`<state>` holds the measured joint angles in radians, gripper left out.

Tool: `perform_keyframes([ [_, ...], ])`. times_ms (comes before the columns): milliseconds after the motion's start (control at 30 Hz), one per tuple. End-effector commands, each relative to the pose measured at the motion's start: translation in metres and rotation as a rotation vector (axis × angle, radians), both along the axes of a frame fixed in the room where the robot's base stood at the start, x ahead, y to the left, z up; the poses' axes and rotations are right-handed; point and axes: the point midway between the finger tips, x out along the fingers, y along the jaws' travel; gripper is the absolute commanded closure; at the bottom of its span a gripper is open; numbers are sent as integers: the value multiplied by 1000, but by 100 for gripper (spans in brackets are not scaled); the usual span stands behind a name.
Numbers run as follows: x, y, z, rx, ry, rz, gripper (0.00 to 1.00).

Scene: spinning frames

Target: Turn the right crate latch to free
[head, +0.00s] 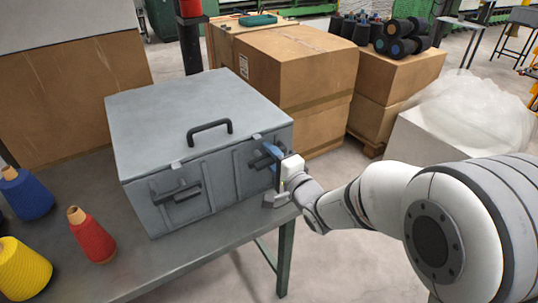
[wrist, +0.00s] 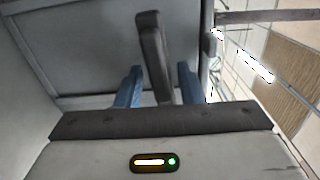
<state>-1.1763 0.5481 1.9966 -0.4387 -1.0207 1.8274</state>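The grey crate (head: 190,120) stands closed on the table, with a black handle on its lid. The right latch (head: 262,160), a dark bar on the crate's front, is partly hidden by my gripper (head: 273,155). The left latch (head: 178,193) is a dark bar lying roughly level. In the wrist view, the right latch's dark bar (wrist: 153,45) stands between the two blue fingers of my gripper (wrist: 158,78). A gap shows on the left of the bar, a narrower one on the right, so the fingers are open around it.
Yellow (head: 22,268), red (head: 91,236) and blue (head: 26,194) thread cones stand at the table's left. Cardboard boxes (head: 295,65) are stacked behind the crate. The grey table (head: 200,262) is bare in front of the crate; its right edge lies below my gripper.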

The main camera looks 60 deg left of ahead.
Motion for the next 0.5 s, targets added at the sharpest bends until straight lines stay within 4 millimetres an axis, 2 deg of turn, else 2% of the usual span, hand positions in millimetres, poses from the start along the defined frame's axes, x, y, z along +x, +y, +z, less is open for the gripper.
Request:
perform_keyframes([
  [300,-1,-50,1,1,0,-2,65],
  [500,-2,-71,1,3,0,-1,65],
])
